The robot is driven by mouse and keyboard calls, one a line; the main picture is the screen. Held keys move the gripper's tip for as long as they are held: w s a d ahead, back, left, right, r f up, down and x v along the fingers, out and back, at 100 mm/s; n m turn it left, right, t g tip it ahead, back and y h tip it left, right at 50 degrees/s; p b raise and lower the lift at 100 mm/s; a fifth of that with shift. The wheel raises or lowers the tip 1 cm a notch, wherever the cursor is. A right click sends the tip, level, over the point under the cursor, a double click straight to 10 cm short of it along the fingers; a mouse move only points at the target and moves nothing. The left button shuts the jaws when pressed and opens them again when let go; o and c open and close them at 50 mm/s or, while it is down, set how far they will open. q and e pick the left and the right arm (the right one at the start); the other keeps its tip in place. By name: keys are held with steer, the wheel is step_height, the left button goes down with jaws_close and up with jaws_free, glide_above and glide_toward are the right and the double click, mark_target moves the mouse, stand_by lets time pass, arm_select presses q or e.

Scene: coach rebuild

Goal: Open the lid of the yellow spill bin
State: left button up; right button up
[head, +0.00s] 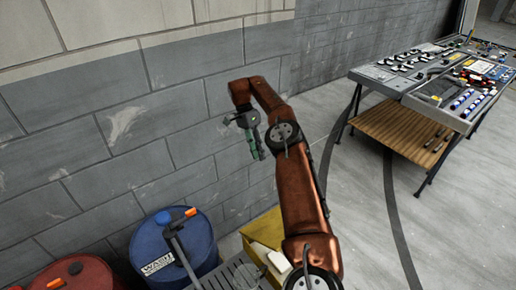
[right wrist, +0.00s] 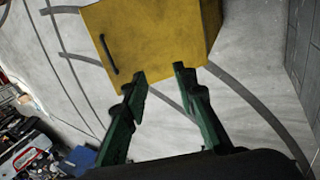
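The yellow spill bin (head: 263,231) stands low by the wall in the head view, partly hidden behind my right arm. In the right wrist view the yellow bin (right wrist: 165,40) shows a flat yellow face with a dark bar handle (right wrist: 109,54) near its left edge. My right gripper (head: 257,150) hangs above the bin level, in front of the wall. Its green fingers (right wrist: 160,74) are apart with nothing between them, and their tips overlap the bin's lower edge in the wrist view. Contact cannot be told. My left gripper is not in view.
A blue drum (head: 205,245) with a wash label and a red drum (head: 95,277) stand left of the bin. A grey slatted surface (head: 222,280) lies before it. A tool table (head: 400,80) stands at right. The floor (head: 360,220) between is clear.

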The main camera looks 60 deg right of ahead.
steer(key=shift+s+r, duration=0.1)
steer(key=shift+r, duration=1.3)
